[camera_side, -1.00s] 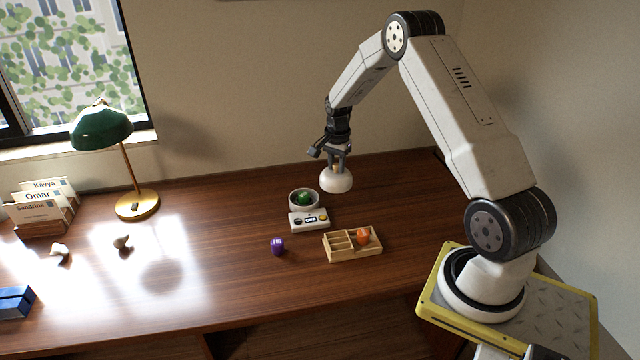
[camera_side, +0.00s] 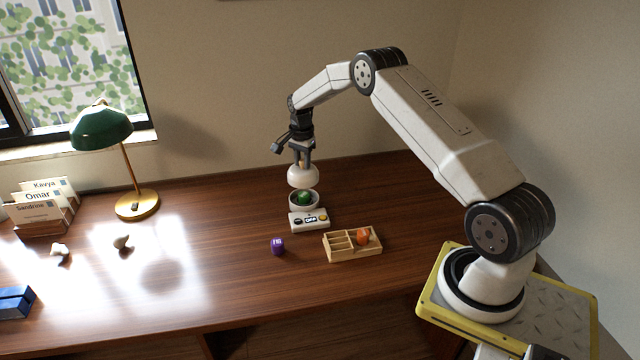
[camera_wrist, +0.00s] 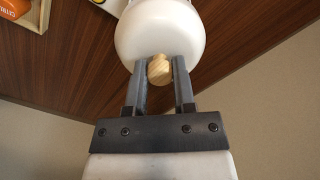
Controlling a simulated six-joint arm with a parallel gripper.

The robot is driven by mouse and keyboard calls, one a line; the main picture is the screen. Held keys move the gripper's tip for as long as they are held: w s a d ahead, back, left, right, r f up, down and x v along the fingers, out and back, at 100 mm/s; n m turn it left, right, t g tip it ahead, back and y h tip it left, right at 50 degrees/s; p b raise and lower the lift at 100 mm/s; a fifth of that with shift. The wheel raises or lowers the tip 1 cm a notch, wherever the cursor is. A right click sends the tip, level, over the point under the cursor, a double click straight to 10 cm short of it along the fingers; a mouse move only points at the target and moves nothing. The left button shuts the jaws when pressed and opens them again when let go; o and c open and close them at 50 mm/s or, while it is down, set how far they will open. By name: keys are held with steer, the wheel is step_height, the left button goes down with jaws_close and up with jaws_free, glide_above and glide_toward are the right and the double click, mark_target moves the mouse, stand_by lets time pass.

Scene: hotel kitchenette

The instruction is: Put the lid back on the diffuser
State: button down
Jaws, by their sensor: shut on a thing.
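The white domed lid (camera_side: 303,177) hangs from my gripper (camera_side: 302,158), which is shut on its wooden knob (camera_wrist: 160,69). In the wrist view the lid (camera_wrist: 158,32) sits beyond the fingertips of my gripper (camera_wrist: 160,80). The diffuser (camera_side: 304,199) is an open round bowl with something green inside, joined to a white control panel (camera_side: 309,220) with buttons. In the side view the lid is just above and slightly behind the bowl, with a small gap between them. The diffuser is mostly hidden behind the lid in the wrist view.
A wooden compartment tray (camera_side: 352,246) holds an orange bottle (camera_side: 363,236). A purple bottle (camera_side: 278,246) stands left of it. A green lamp (camera_side: 137,204), a card holder (camera_side: 42,216), two small pale objects and a blue box (camera_side: 14,301) are farther left.

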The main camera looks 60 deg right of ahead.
steer(key=shift+f, duration=0.2)
steer(key=shift+f, duration=3)
steer(key=shift+f, duration=0.15)
stand_by(0.3)
jaws_free()
stand_by(0.5)
steer(key=shift+r, duration=3.45)
